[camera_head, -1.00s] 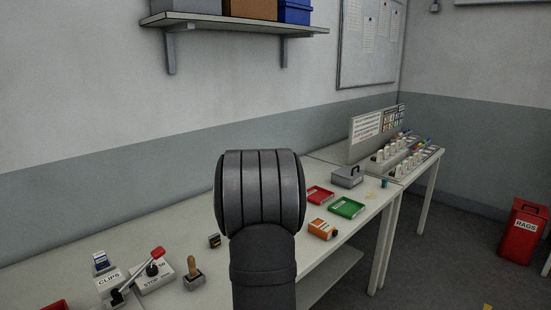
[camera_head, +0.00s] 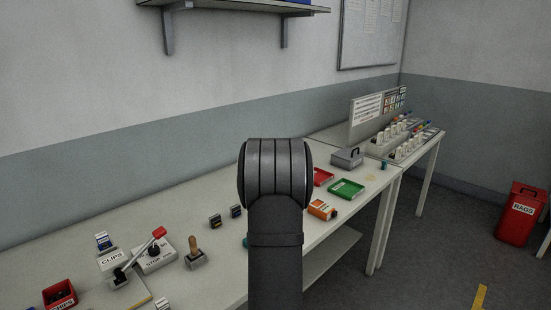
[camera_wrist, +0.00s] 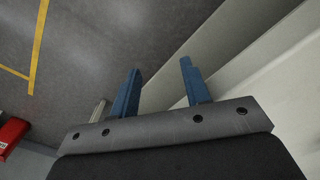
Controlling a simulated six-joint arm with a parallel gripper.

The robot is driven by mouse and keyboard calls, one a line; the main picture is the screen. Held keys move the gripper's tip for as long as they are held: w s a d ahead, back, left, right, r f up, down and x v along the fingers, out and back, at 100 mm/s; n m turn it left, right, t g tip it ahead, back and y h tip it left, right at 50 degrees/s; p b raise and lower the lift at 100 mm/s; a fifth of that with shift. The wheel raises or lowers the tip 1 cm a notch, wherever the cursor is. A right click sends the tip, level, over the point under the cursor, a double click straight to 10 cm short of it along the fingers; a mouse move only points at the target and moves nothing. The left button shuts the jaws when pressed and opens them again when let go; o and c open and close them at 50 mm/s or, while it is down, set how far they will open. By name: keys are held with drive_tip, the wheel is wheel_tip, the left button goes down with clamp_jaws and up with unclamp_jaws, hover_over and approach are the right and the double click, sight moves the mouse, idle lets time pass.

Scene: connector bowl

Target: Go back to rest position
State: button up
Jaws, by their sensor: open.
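My gripper (camera_wrist: 157,82) shows in the wrist view with two blue fingers spread apart and nothing between them. Past the fingers are the grey floor (camera_wrist: 100,35) and pale edges on the right that look like table parts. In the head view my dark arm stands in front of the long white table (camera_head: 215,285), and my gripper itself cannot be made out there. The arm hides part of the table's middle.
On the table are a lever with a red knob (camera_head: 159,232), a wooden-handled stamp (camera_head: 195,253), a red tray (camera_head: 322,177), a green tray (camera_head: 346,189), an orange box (camera_head: 319,209) and a grey case (camera_head: 347,158). A red rags bin (camera_head: 520,214) stands on the floor at right.

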drive_tip(key=shift+f+m, duration=0.8)
drive_tip(key=shift+f, duration=0.35)
